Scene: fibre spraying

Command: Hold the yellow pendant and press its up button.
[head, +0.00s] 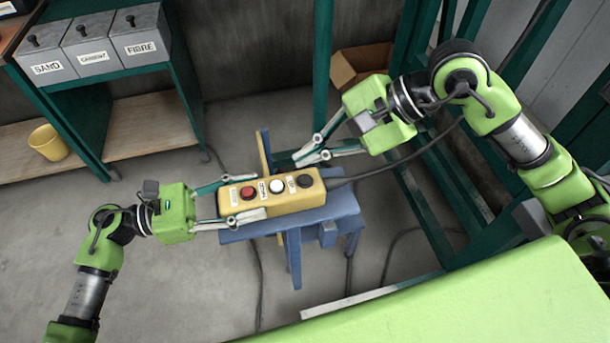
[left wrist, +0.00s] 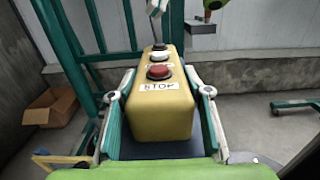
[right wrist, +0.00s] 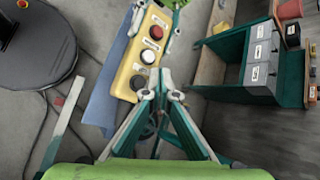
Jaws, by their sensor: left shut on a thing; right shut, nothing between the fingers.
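The yellow pendant (head: 284,204) lies along a blue stand (head: 341,205), with a red button (head: 248,192), a white button (head: 276,186) and a dark button (head: 304,181) in a row on top. The red one is labelled STOP in the left wrist view; the other labels are too small to read. My left gripper (head: 258,196) is shut on the pendant's red-button end, one finger on each side. My right gripper (head: 299,160) is shut and empty, its tips close to the dark button. In the right wrist view, its tips (right wrist: 160,86) show beside that button (right wrist: 138,82); contact cannot be told.
A dark cable (head: 385,170) runs from the pendant's far end. Green frame posts (head: 322,60) stand behind. Bins labelled SAND, CEMENT and FIBRE (head: 141,36) are at the back left, above a yellow bucket (head: 48,142). A cardboard box (head: 358,66) is on the floor behind.

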